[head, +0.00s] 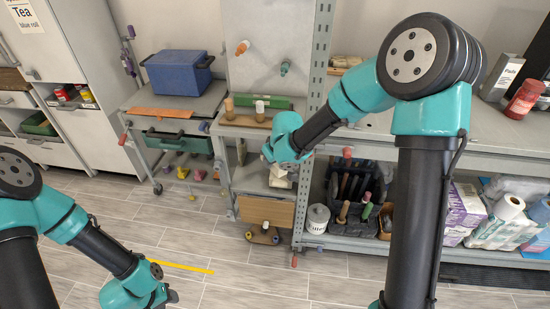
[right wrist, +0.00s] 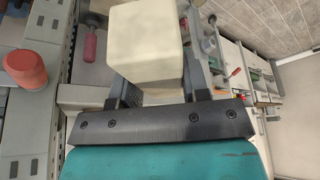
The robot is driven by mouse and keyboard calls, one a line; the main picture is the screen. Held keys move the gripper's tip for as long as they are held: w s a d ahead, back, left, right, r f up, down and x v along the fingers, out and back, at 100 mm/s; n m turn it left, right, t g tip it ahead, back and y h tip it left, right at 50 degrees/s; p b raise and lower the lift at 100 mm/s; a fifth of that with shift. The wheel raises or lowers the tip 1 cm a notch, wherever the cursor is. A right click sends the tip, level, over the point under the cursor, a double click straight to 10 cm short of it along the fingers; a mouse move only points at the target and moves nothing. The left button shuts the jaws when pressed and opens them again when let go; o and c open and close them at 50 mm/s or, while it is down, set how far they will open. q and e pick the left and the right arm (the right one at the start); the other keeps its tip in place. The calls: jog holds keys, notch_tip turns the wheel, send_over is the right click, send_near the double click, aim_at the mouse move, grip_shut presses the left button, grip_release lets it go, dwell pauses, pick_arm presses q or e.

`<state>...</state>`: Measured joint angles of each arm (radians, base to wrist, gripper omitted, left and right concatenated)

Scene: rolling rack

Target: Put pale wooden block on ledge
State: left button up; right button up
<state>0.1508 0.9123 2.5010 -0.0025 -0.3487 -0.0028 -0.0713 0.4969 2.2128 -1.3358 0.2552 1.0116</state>
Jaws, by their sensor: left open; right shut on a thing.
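The pale wooden block (right wrist: 146,45) is held between the fingers of my right gripper (right wrist: 155,88) in the right wrist view. In the head view the right gripper (head: 272,160) is in front of the rack, below its worktop, and the block (head: 279,176) shows only in part beneath it. I cannot tell for sure which surface is the ledge; a grey rack shelf (head: 248,184) lies behind the block, and contact with it is unclear. My left gripper (head: 168,297) is open and empty, low over the floor at the bottom left.
A wooden strip with pegs (head: 243,121) lies on the rack top. A perforated upright (head: 320,50) stands right of the block. A black tool caddy (head: 357,185) and a white tub (head: 317,217) are on the lower shelf. A blue box (head: 178,73) sits on the left cart. The floor in front is free.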

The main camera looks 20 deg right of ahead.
jog(key=a+f+m+h, duration=0.1)
jog(key=a+f+m, duration=0.2)
jog(key=f, duration=0.6)
jog(key=a+f+m+h, duration=0.1)
jog(key=a+f+m, duration=0.1)
jog(key=f, duration=0.8)
jog(key=w+a+f+m+h, duration=0.1)
jog(key=a+f+m, duration=0.2)
jog(key=f, duration=0.6)
jog(key=shift+a+f+m, duration=0.3)
jog(key=shift+a+f, duration=0.1)
jog(key=shift+a, duration=0.7)
jog(key=shift+w, duration=0.1)
jog(key=shift+w+d, duration=2.5)
jog(key=shift+w, duration=2.35)
jog(key=shift+w+d, duration=2.55)
jog(key=shift+w, duration=2.35)
jog(key=shift+w+d, duration=2.5)
jog(key=shift+w, duration=2.35)
jog(key=shift+f, duration=0.95)
jog(key=o, duration=1)
